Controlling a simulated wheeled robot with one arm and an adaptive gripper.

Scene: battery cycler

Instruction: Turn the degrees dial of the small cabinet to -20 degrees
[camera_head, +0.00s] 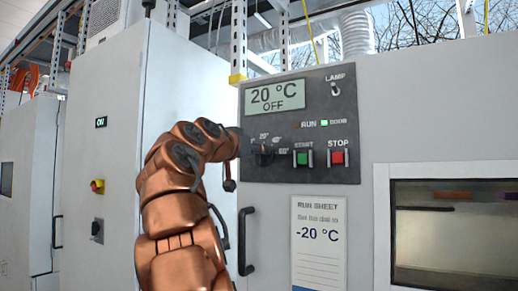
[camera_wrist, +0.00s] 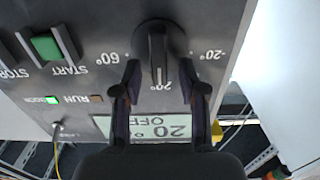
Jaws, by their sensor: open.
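The degrees dial (camera_head: 264,154) is a black knob on the dark control panel, partly hidden by my arm in the head view. In the wrist view the dial (camera_wrist: 158,50) appears upside down, its white pointer line at the 20° mark. The -20° mark (camera_wrist: 216,54) is to its right there, and 60° to its left. My gripper (camera_wrist: 160,76) is open, its fingers on both sides of the dial's pointer end; I cannot tell whether they touch it. The display (camera_head: 275,95) reads 20 °C OFF. A run sheet (camera_head: 318,240) below reads -20 °C.
Green START (camera_head: 303,158) and red STOP (camera_head: 338,157) buttons sit right of the dial. A LAMP toggle (camera_head: 335,89) is above them. A black door handle (camera_head: 246,241) is below the panel. A tall grey cabinet (camera_head: 110,120) stands to the left.

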